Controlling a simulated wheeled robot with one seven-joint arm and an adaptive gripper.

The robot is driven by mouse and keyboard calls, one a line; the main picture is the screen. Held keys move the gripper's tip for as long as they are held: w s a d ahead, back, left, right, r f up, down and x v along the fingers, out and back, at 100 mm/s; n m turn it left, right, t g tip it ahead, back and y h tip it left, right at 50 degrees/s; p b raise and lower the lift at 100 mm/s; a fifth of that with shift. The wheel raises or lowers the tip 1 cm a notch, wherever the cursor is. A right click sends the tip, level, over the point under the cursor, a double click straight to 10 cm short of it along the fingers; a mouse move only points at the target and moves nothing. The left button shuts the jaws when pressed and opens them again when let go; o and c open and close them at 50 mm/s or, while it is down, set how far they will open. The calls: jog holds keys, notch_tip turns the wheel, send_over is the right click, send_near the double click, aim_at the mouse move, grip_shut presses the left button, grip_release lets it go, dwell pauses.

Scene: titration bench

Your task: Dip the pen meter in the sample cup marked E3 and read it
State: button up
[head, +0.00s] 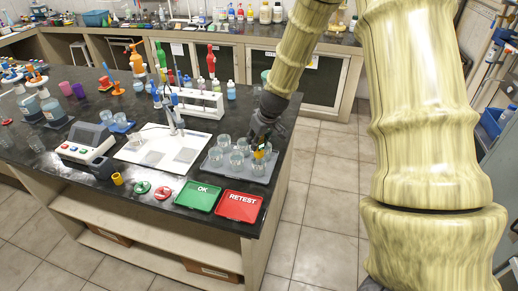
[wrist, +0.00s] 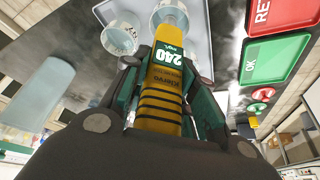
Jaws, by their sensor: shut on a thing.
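The pen meter (wrist: 162,95) is yellow with dark bands and stands between the fingers of my gripper (wrist: 165,85), which is shut on it. Its display seems to read 240 in the wrist view. In the head view my gripper (head: 264,132) is over the right part of the cup tray, and a bit of the yellow pen meter (head: 259,154) shows below it. The pen's far end lines up with a clear cup (wrist: 170,12); I cannot tell how deep it sits. Another cup (wrist: 120,38) is beside it. No E3 mark is legible.
The grey tray (head: 212,169) holds several clear cups. A green OK tray (head: 198,197) and a red RETEST tray (head: 239,206) lie in front of it. A white stand with bottles (head: 200,100) is behind. The bench edge is close on the right.

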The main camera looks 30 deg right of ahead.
jog(key=shift+r+p, duration=1.05)
jog(key=shift+r, duration=0.55)
jog(key=shift+r+p, duration=1.45)
jog(key=shift+r, duration=0.5)
